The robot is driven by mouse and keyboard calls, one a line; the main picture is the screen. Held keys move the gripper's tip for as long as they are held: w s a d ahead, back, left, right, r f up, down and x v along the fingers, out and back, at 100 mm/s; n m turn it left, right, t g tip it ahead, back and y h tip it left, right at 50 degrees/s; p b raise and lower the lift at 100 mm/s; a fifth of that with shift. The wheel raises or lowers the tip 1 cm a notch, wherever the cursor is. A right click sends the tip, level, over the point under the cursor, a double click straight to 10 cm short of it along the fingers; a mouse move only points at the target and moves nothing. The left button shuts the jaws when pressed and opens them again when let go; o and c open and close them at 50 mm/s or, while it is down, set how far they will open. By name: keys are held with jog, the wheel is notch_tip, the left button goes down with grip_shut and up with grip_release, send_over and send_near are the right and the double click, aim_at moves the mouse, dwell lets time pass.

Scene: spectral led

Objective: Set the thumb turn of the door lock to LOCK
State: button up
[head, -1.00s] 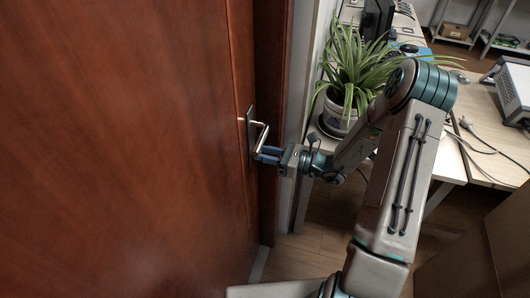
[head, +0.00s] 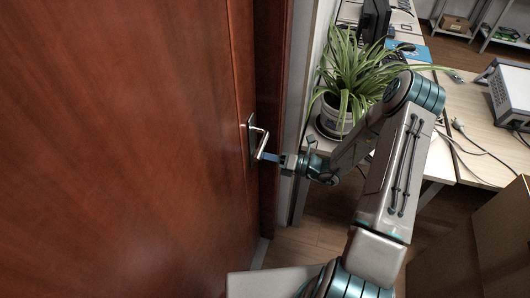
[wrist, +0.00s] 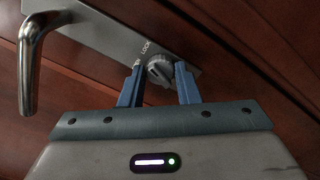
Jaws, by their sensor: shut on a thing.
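The thumb turn (wrist: 159,70) is a small round grey knob with a raised grip, on the metal lock plate (wrist: 105,33) in the wrist view. The word LOCK is printed on the plate beside it, at its upper left. Another label lies near the left finger, mostly hidden. My gripper (wrist: 159,77) has one blue finger on each side of the thumb turn and is shut on it. In the head view my gripper (head: 265,156) is at the door's edge beneath the lever handle (head: 260,140). The thumb turn is hidden there.
The lever handle also shows at the left of the wrist view (wrist: 29,65), close to my gripper. The brown door (head: 130,150) fills the left. A potted plant (head: 345,85) stands on a desk (head: 465,140) right of the frame, near my arm.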

jog(key=shift+m, duration=0.6)
jog(key=o, duration=1)
jog(key=shift+c, duration=0.2)
jog(key=shift+d, duration=0.1)
jog(key=b+v, duration=0.2)
jog(key=v, duration=1.1)
jog(key=shift+d, duration=0.35)
jog(key=shift+s, duration=0.1)
